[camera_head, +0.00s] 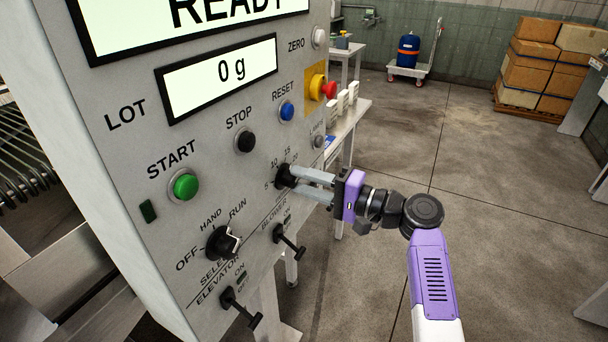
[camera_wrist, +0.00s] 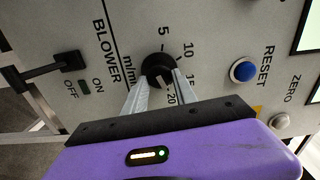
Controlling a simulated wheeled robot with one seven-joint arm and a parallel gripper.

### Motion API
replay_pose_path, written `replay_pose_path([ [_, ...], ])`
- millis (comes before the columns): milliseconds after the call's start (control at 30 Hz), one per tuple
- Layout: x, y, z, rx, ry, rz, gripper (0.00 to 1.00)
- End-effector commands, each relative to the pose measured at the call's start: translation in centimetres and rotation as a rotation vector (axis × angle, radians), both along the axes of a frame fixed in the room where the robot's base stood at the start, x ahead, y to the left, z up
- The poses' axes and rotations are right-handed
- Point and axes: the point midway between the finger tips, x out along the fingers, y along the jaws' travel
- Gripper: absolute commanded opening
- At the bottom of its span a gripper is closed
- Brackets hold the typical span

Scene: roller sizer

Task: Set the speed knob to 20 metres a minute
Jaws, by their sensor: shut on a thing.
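The speed knob (camera_head: 284,176) is a small black knob on the grey control panel, with a scale around it. In the wrist view the knob (camera_wrist: 157,66) has the marks 5, 10, 15 and 20 beside it, with m/min lettering. My gripper (camera_head: 294,179) reaches the knob from the right, its two grey fingers shut on it. In the wrist view my gripper (camera_wrist: 162,80) has one finger on each side of the knob. The knob's pointer is too small and covered to tell where it points.
A blue RESET button (camera_head: 286,111), black STOP button (camera_head: 244,141) and red emergency stop (camera_head: 329,91) sit above the knob. The BLOWER toggle (camera_head: 289,241) and black selector switch (camera_head: 223,242) lie below. Open floor lies to the right; a bench (camera_head: 350,118) stands behind the panel.

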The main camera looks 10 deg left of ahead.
Motion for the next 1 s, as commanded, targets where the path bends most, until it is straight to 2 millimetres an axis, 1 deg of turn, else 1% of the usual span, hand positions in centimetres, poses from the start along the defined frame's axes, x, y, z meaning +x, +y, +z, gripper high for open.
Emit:
replay_pose_path([
  [300,-0.01,-0.08,-0.13,0.031,0.087,-0.001,0.00],
  [767,0.01,-0.09,-0.21,0.035,0.098,-0.001,0.00],
  [800,0.01,-0.09,-0.21,0.035,0.098,-0.001,0.39],
  [867,0.01,-0.09,-0.21,0.034,0.097,-0.001,0.51],
  [900,0.01,-0.08,-0.19,0.034,0.097,-0.001,0.55],
  [1000,0.00,-0.05,-0.14,0.034,0.096,-0.001,0.55],
])
